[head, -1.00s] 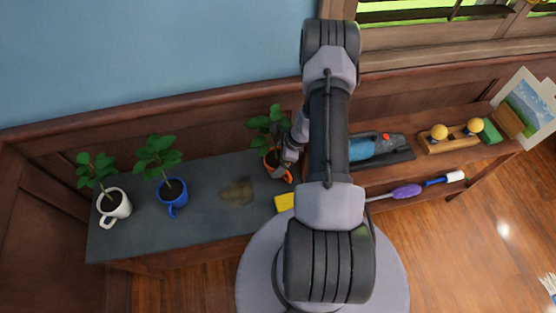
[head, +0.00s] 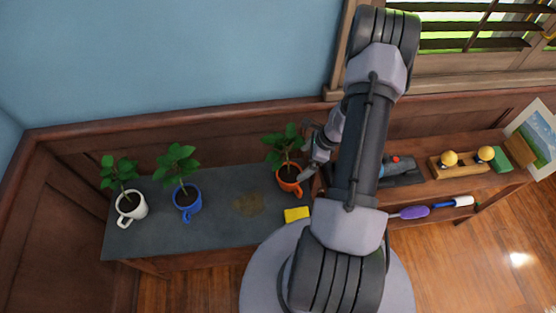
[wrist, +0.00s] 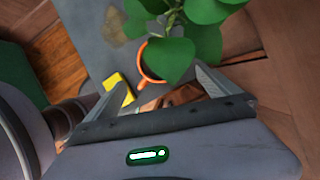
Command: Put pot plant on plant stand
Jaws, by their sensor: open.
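Three pot plants in mug-shaped pots stand on a dark grey top: a white one (head: 131,207) at the left, a blue one (head: 187,203) beside it, and an orange one (head: 289,180) at the right end. My gripper (head: 309,155) is just right of the orange pot, apart from it. In the wrist view my gripper (wrist: 160,85) is open and empty, with the orange pot (wrist: 155,62) beyond the fingers and its leaves (wrist: 172,55) partly covering it. I cannot tell which surface is the plant stand.
A yellow sponge (head: 297,214) lies near the orange pot, and a brown stain (head: 248,205) marks the grey top (head: 225,222). To the right, a wooden shelf holds a wooden holder with yellow balls (head: 459,163), a purple duster (head: 412,212) and a leaning picture (head: 540,135).

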